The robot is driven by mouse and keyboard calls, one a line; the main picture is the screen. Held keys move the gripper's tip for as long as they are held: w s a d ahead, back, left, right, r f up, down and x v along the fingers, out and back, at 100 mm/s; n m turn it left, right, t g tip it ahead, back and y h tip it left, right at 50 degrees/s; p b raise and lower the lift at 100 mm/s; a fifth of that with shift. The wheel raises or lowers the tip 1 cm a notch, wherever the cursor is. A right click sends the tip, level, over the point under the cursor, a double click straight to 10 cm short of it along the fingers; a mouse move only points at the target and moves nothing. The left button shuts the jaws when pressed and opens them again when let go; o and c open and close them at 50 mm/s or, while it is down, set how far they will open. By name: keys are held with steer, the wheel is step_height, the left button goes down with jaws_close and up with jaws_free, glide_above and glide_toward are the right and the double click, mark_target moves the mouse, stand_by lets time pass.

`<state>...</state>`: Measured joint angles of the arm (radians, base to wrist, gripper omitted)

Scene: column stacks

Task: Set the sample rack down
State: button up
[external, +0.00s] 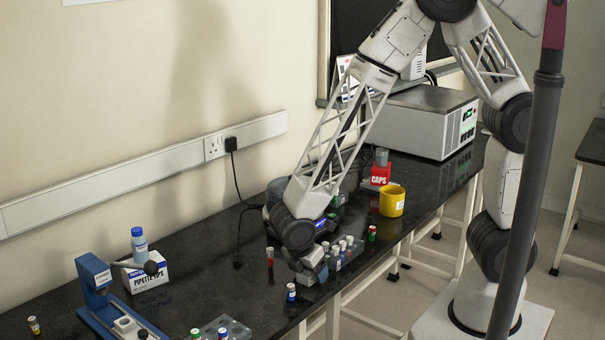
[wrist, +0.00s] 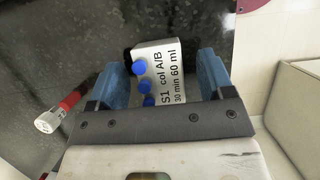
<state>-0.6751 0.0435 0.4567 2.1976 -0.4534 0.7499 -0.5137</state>
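My gripper (external: 318,272) is low over the black bench near its front edge. In the wrist view, its two blue fingers (wrist: 165,75) flank a pale block labelled "S1 col A/B 30 min 60 ml" (wrist: 168,70), which I take to be the sample rack. Several blue caps (wrist: 138,68) line its left side, close to the left finger. A narrow gap seems to show between the block and the right finger, so a firm grip is not clear. The block's underside and its contact with the bench are hidden.
Racked tubes (external: 347,247), a green-capped vial (external: 372,233) and a yellow cup (external: 392,201) are to the right. A blue stand (external: 98,285) is far left.

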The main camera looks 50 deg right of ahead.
steer(key=c, duration=1.1)
steer(key=shift+r, duration=0.15)
steer(key=shift+r, duration=0.45)
step_height(320, 180, up, 2)
steer(key=shift+s+r, duration=0.1)
steer(key=shift+r, duration=0.15)
steer(key=s+d, duration=0.2)
steer(key=s, duration=0.2)
steer(key=s+d+r, duration=0.1)
steer(key=s+d, duration=0.2)
steer(key=s, duration=0.2)
steer(key=s+d, duration=0.3)
steer(key=s, duration=0.1)
steer(key=shift+s+d+r, duration=0.15)
steer(key=shift+s+d, duration=0.05)
steer(key=shift+s, duration=0.05)
